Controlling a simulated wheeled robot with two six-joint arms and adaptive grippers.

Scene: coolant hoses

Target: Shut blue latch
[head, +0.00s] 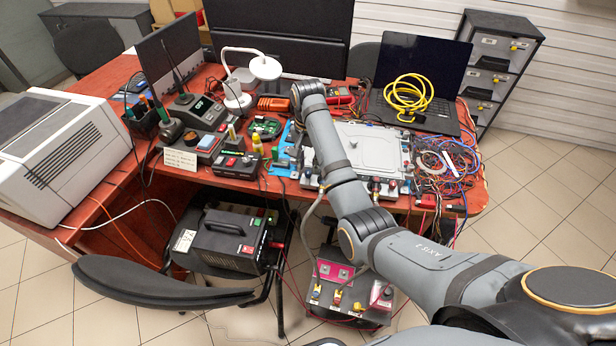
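My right arm (345,190) comes in from the lower right and reaches over the desk. Its wrist (308,92) is beside the grey flat plate assembly (372,150), near its back left corner. The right gripper's fingers are mostly hidden by the wrist and the clutter, so their opening cannot be told. The plate assembly has small fittings (376,187) along its front edge. A blue strip (285,160) lies left of it, partly behind the arm. No blue latch can be made out for certain, nor its position. My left gripper is not in view.
The red desk (235,184) is crowded with a lamp (265,68), a laptop with a yellow cable coil (408,97) and tangled wires (446,165). A low unit with pink blocks (335,271) stands below the desk. A black chair (150,283) is at front left.

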